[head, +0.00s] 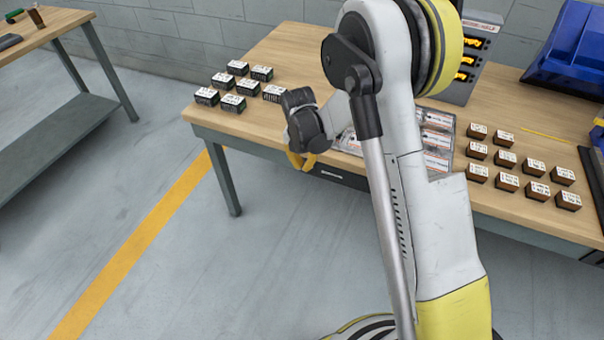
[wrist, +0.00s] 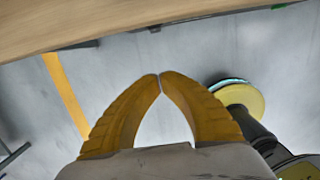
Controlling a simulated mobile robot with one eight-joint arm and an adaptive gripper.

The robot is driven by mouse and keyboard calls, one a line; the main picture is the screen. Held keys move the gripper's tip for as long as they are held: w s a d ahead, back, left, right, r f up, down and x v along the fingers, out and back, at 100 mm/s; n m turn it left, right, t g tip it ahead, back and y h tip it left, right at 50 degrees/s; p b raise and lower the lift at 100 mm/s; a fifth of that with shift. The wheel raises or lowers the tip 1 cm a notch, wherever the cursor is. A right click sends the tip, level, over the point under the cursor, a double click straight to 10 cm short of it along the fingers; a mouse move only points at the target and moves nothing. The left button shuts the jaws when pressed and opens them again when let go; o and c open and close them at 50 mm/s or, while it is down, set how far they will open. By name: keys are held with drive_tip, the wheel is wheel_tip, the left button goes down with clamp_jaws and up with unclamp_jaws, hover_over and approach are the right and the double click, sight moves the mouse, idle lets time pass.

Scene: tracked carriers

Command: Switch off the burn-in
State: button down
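My gripper (head: 301,162) hangs at the front edge of the wooden workbench (head: 290,50) in the head view, near the bench's drawer front. In the wrist view its two yellow fingers (wrist: 160,76) meet at the tips, with nothing between them. A dark upright unit (head: 470,60) with a small sign and several yellow-lit slots stands at the back of the bench, right of my arm and well away from the gripper. My arm covers part of its left side. The sign is too small to read surely, and I cannot make out a burn-in switch.
Dark labelled boxes (head: 233,103) stand on the bench's left part, and several brown labelled boxes (head: 506,159) on its right. Flat clear packs (head: 438,140) lie partly behind my arm. A blue bin (head: 570,50) is at the back right. The floor (head: 190,250) left of my arm is clear.

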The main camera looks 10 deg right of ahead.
sight(310, 173)
drive_tip(key=shift+f, duration=0.1)
drive_tip(key=w+d+f+b, duration=0.3)
drive_tip(key=f+b, duration=0.3)
drive_tip(key=f, duration=0.4)
drive_tip(key=shift+w, duration=0.6)
drive_tip(key=shift+f, duration=0.1)
drive_tip(key=shift+w+d+f+t+h, duration=0.3)
drive_tip(key=shift+t+h, duration=0.3)
drive_tip(key=shift+t, duration=0.2)
drive_tip(key=shift+r, duration=0.15)
